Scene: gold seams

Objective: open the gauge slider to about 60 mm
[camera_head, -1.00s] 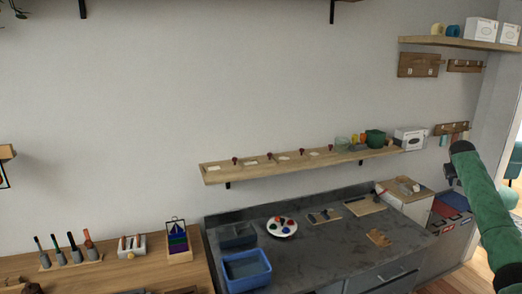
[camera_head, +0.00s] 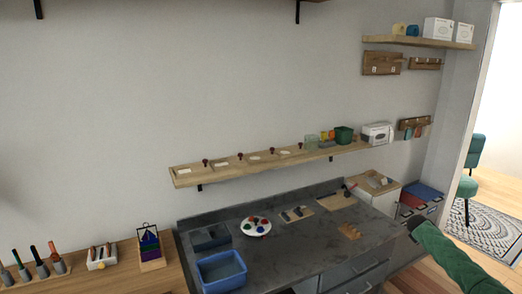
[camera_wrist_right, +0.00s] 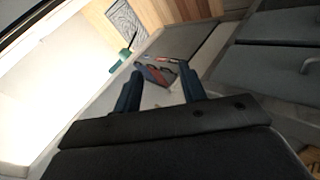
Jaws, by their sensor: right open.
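I cannot make out the gauge slider for certain. Small dark tools lie on a wooden board (camera_head: 324,206) at the back right of the grey counter, and on another board (camera_head: 283,217) left of it; they are too small to identify. My right gripper (camera_wrist_right: 160,88) is open and empty in the right wrist view, with its two dark fingers apart. In the head view my green right arm comes in at the lower right, beyond the counter's right end, and its fingers cannot be made out. My left gripper is not in view.
The grey counter (camera_head: 328,248) carries a blue bin (camera_head: 222,284), a white palette (camera_head: 248,223) and a brown piece (camera_head: 349,231). A shelf (camera_head: 215,178) runs above it. Drawers (camera_wrist_right: 265,75) show in the wrist view.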

